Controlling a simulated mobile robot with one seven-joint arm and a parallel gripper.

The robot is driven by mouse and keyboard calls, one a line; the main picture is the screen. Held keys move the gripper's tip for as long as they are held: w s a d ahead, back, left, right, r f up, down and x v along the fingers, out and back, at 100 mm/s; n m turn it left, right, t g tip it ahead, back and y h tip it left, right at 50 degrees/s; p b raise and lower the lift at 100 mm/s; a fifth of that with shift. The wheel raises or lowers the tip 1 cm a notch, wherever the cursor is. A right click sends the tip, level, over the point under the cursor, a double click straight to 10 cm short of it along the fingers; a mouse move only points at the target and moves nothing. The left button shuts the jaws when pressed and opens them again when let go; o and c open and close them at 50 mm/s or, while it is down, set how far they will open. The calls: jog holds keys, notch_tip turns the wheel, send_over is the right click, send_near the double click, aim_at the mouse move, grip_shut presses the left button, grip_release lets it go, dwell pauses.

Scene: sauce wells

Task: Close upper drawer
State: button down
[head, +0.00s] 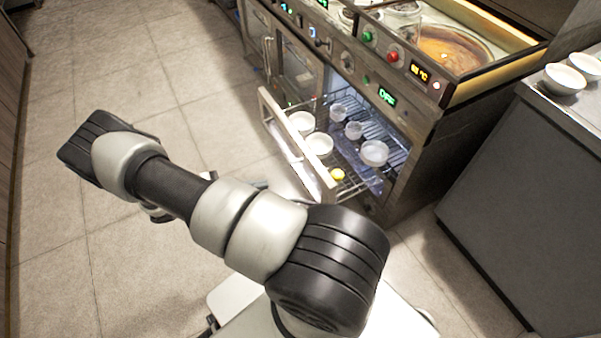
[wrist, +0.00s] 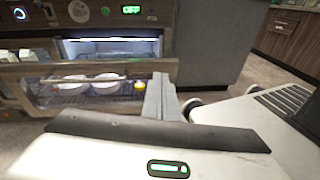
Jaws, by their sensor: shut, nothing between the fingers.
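The upper drawer (head: 268,112) is pulled out from the stove unit. Its framed glass front stands away from the lit opening, and white bowls (head: 319,144) and a small yellow item (head: 337,174) sit on its wire rack. In the wrist view the drawer front (wrist: 100,72) spans the left and middle. My gripper (wrist: 160,80) is shut and empty, its fingers overlapping the right end of the drawer front. I cannot tell whether they touch it. In the head view my arm hides most of the gripper.
The stove unit (head: 425,125) carries knobs, green displays and a pan of brown sauce (head: 445,52). A grey counter (head: 535,190) with white bowls (head: 564,79) stands at the right. The tiled floor (head: 120,60) at the left is clear.

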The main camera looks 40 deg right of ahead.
notch_tip(320, 180, down, 4)
jog(key=s+d+n+t+h, duration=0.1)
jog(key=n+h, duration=0.1)
send_near(316, 171)
jog(key=shift+n+t, duration=0.3)
jog(key=x, duration=0.6)
jog(key=shift+s+d+r, duration=0.1)
jog(key=shift+s, duration=0.25)
jog(key=shift+d, duration=0.1)
